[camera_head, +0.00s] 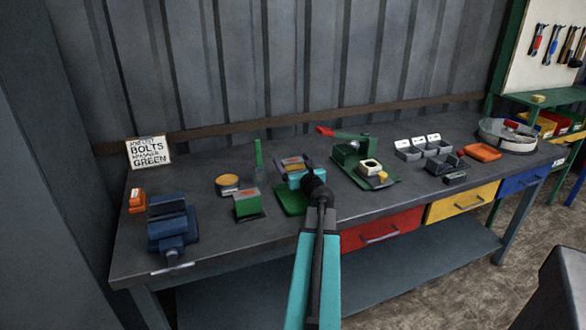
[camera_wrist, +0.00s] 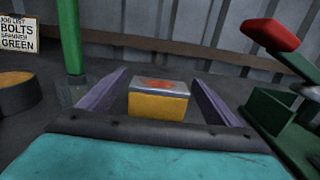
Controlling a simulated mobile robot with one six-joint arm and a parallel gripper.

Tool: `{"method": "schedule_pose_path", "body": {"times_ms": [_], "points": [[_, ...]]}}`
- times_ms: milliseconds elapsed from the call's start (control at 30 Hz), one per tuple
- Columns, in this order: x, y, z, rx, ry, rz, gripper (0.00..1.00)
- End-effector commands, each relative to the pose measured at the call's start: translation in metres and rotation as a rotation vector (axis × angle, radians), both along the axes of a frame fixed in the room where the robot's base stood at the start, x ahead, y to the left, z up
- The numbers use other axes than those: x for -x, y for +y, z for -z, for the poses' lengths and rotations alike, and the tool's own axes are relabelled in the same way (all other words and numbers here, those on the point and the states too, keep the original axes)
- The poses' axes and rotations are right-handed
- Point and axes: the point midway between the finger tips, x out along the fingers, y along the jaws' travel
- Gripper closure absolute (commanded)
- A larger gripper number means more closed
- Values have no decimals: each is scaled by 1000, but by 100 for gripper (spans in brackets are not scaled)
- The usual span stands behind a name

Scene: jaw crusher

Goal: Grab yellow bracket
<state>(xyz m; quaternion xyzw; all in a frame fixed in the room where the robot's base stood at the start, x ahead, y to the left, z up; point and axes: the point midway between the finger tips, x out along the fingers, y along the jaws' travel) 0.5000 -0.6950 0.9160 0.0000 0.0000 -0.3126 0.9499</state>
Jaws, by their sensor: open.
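A yellow block with a grey top and an orange-red mark (camera_wrist: 158,104) sits between the two purple fingers of my gripper (camera_wrist: 160,78) in the wrist view. It is the yellow piece nearest my gripper, but I cannot tell for sure that it is the bracket. There are gaps between the block and both fingers. In the head view my gripper (camera_head: 294,160) is open over the back middle of the bench, and the block (camera_head: 293,165) shows small between the fingers. My gripper's teal body hides its lower front.
On the grey bench (camera_head: 300,235), a green press with a red-tipped lever (camera_head: 346,153) stands right of my gripper. A green upright post (camera_wrist: 69,40) and a round yellow-topped tin (camera_head: 228,184) stand left. A blue vise (camera_head: 170,225) sits at the front left.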

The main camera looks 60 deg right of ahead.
Motion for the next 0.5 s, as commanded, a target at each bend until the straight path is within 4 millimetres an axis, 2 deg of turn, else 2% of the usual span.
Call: {"method": "schedule_pose_path", "body": {"times_ms": [233, 267, 500], "points": [[0, 0, 0, 0, 0, 0, 16], [0, 0, 0, 0, 0, 0, 19], [0, 0, 0, 0, 0, 0, 60]]}}
